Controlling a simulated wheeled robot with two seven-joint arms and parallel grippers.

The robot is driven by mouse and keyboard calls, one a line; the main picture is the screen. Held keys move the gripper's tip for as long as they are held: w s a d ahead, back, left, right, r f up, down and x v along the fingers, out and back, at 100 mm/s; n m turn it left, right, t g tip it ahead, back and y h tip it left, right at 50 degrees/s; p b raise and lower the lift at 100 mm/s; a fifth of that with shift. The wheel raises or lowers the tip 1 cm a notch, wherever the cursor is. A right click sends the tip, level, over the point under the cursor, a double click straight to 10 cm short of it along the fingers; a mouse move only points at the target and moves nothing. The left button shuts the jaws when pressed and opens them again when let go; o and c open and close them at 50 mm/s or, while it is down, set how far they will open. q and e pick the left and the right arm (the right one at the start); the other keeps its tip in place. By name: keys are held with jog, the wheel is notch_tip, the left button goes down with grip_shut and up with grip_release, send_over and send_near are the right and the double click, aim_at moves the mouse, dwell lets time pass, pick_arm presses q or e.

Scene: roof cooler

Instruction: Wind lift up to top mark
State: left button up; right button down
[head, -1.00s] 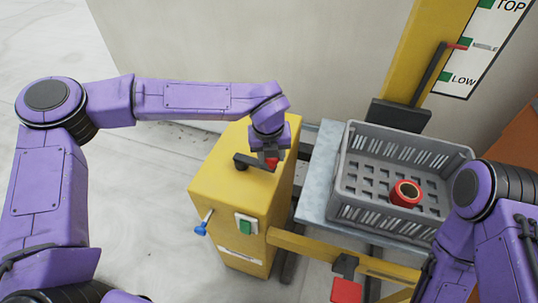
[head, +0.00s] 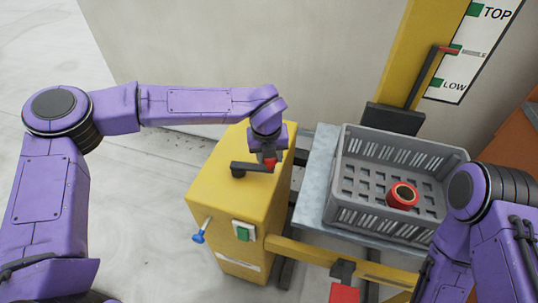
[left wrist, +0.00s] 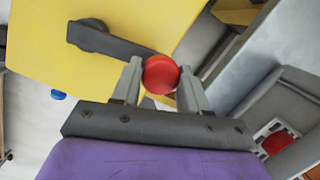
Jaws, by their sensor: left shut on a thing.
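The yellow winch box (head: 213,207) has a dark crank arm (head: 248,167) on its top. My left gripper (head: 269,158) is shut on the crank's red knob (head: 271,164); in the left wrist view the round knob (left wrist: 160,74) sits between both fingers. The lift's grey platform (head: 318,178) carries a grey crate (head: 360,206) with a red ring-shaped part (head: 402,195) in it. The red-tipped pointer (head: 447,50) on the yellow mast (head: 402,60) is about level with the middle mark, below the TOP mark (head: 474,9) on the scale board. My right gripper is out of view.
A blue-tipped lever (head: 199,236) and a green button (head: 243,232) are on the winch box's front. A yellow beam (head: 310,254) and a red block (head: 344,293) lie in front of the platform. My right arm stands close to the crate's right side.

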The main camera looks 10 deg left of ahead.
pick_arm(q)
jog(key=shift+w+r, duration=0.35)
jog(key=shift+w, duration=0.45)
jog(key=shift+w+a+f, duration=0.1)
jog(key=shift+w+a, duration=0.05)
jog(key=shift+w, duration=0.1)
jog(key=shift+p, duration=0.3)
jog(key=shift+w+a+p, duration=0.3)
jog(key=shift+w+a, duration=0.05)
jog(key=shift+w, duration=0.55)
